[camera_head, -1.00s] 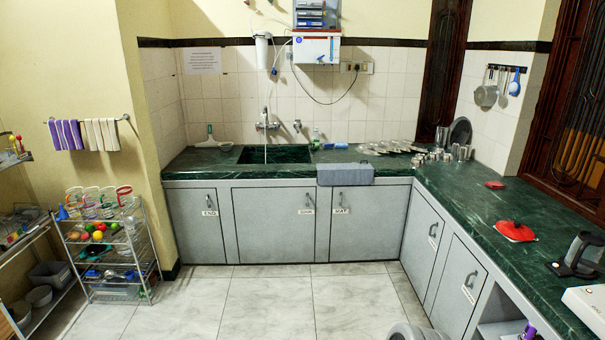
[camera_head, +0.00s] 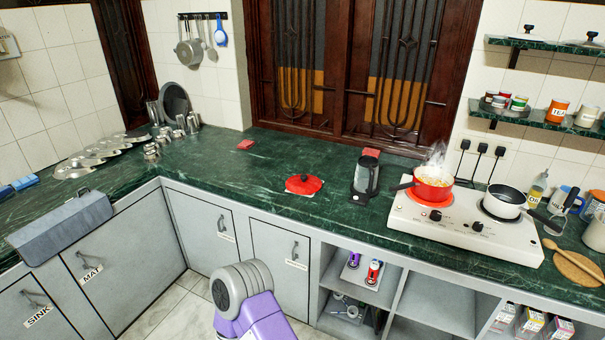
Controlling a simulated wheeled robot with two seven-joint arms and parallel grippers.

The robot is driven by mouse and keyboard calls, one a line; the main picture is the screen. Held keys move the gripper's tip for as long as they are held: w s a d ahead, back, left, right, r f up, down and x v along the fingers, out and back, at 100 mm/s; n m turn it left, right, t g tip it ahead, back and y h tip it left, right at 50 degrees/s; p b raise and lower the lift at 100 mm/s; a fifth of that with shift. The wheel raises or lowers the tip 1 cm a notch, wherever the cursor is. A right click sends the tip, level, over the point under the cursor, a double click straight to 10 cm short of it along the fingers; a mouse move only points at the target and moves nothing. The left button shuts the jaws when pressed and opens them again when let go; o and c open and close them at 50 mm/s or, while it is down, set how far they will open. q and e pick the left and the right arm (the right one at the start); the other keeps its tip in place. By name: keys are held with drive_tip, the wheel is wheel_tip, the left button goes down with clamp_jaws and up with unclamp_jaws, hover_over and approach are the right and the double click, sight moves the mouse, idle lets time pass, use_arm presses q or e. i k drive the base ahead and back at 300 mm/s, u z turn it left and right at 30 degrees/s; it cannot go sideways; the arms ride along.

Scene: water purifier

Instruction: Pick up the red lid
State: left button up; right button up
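The red lid (camera_head: 304,184) lies on the green marble counter (camera_head: 235,170), near its front edge, in the middle of the head view. It is round, with a dark knob on top. An arm link of mine, grey and purple, shows at the bottom centre, below the counter and apart from the lid. Neither gripper shows in the view, and nothing touches the lid.
Further right, a white stove (camera_head: 462,229) holds a steaming red pot (camera_head: 432,183) and a dark-handled pan (camera_head: 504,200). Steel cups (camera_head: 181,124) and plates are at left. The counter left of the lid is mostly clear.

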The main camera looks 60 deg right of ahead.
sight(301, 184)
drive_tip(key=z, duration=0.8)
drive_tip(key=i, duration=1.4)
drive_tip(key=z, duration=1.2)
